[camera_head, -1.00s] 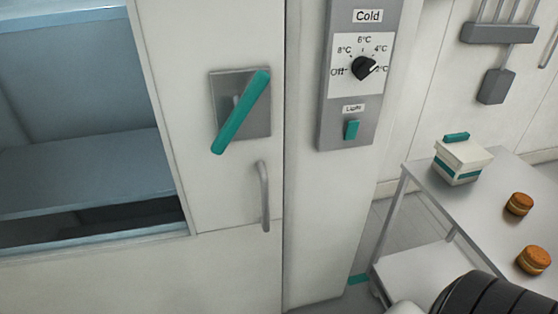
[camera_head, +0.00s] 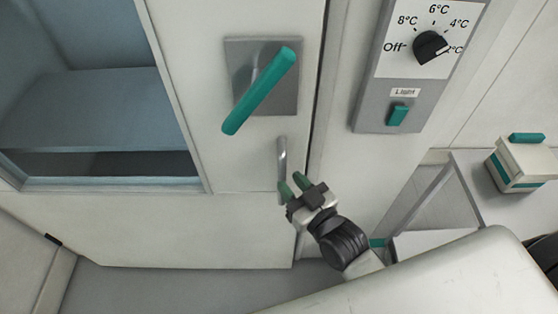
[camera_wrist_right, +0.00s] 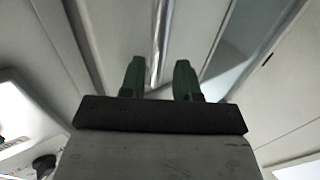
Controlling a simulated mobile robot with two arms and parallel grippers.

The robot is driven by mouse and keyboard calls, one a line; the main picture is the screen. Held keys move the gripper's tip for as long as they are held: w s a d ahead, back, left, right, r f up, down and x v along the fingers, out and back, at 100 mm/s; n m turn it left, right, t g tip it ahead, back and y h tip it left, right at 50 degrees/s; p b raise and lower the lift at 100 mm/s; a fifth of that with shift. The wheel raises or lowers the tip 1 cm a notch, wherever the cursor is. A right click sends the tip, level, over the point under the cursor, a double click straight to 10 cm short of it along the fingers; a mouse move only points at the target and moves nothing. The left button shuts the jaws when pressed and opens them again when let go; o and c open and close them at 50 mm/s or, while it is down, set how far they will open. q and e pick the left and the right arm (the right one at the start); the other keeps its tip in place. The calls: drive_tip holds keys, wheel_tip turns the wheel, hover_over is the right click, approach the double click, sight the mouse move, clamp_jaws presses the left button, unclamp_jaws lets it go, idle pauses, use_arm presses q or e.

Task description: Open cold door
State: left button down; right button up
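The white cold door (camera_head: 180,225) fills the left of the head view, with a window at its upper left. It looks shut against its frame. A teal lever (camera_head: 258,92) slants across a metal plate (camera_head: 284,100) on it. Below is a vertical metal pull handle (camera_head: 282,157). My right gripper (camera_head: 292,184) is at the handle's lower end, its green fingers spread. In the right wrist view, the handle (camera_wrist_right: 162,35) lines up with the gap between the open fingers (camera_wrist_right: 159,75); I cannot tell whether they touch it. My left gripper is not in view.
A grey control panel (camera_head: 375,108) with a black dial (camera_head: 430,46) and a teal light switch (camera_head: 398,115) is right of the door. A metal table (camera_head: 470,180) with a white and teal box (camera_head: 522,163) stands at the right. My pale arm crosses the lower right.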

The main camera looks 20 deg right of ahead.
sight(285, 175)
drive_tip(key=x, duration=0.6)
drive_tip(key=shift+w+d+p, duration=0.1)
drive_tip(key=shift+p, duration=0.3)
drive_tip(key=shift+c, duration=0.4)
clamp_jaws()
